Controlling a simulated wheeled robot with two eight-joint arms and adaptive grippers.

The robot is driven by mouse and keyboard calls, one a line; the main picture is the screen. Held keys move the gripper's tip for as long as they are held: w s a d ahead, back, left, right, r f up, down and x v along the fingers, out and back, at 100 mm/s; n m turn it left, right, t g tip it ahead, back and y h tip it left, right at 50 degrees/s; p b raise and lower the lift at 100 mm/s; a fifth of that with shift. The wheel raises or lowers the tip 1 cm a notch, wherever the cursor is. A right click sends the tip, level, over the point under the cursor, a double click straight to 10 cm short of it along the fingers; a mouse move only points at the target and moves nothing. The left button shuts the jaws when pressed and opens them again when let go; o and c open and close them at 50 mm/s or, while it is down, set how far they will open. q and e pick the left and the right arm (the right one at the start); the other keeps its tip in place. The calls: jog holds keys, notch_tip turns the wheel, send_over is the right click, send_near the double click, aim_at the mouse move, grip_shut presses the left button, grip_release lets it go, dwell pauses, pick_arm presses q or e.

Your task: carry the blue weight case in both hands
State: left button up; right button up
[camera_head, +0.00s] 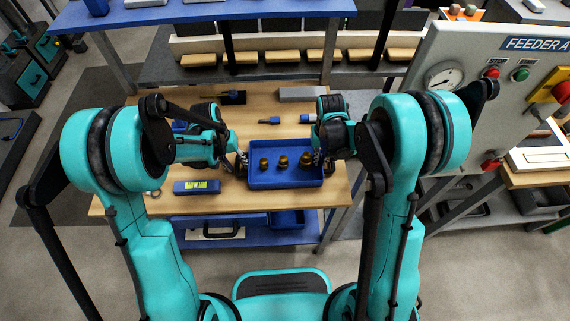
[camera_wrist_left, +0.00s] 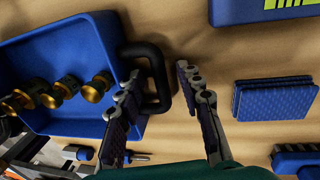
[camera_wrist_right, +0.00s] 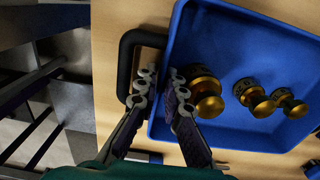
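The blue weight case (camera_head: 287,182) is an open tray with brass weights standing in it, lying on the wooden bench, a black handle at each end. My left gripper (camera_wrist_left: 160,76) is open at the case's left handle (camera_wrist_left: 161,92). In the left wrist view its fingers appear on either side of the handle bar. My right gripper (camera_wrist_right: 162,76) is open with a narrow gap at the right handle (camera_wrist_right: 124,68). In the right wrist view one finger overlaps the handle opening and the other the case wall. I cannot tell whether either gripper touches.
Small tools and a grey block (camera_head: 301,94) lie behind the case. A blue shelf (camera_head: 205,12) hangs over the back. A feeder panel (camera_head: 500,90) stands at the right. Bench space in front of the case is narrow.

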pick_arm(q)
jog(key=shift+c, duration=0.3)
pick_arm(e)
jog(key=shift+c, duration=0.3)
pick_arm(q)
grip_shut()
pick_arm(e)
grip_shut()
pick_arm(q)
jog(key=shift+r, duration=0.1)
pick_arm(e)
jog(key=shift+r, duration=0.1)
